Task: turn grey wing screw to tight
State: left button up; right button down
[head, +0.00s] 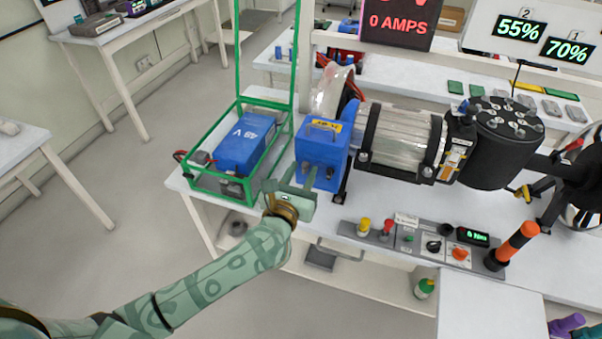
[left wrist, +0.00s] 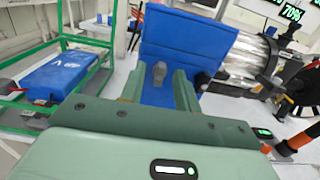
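The grey wing screw (left wrist: 159,72) sits on the front face of a blue box (left wrist: 185,45). The blue box (head: 322,150) stands on the bench in the head view, with a yellow label on top. My left gripper (head: 298,172) is right in front of this box. In the left wrist view its two fingers (left wrist: 159,84) are apart, one on each side of the screw, with a visible gap to it. The screw cannot be made out clearly in the head view. My right gripper is in neither view.
A green frame (head: 240,195) around a blue battery (head: 244,143) stands just left of the gripper. A clear cylinder (head: 402,140) and black drum (head: 507,145) stand right of the box. A control panel (head: 415,240) with buttons lies along the bench's front edge.

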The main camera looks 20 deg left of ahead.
pick_arm(q)
grip_shut()
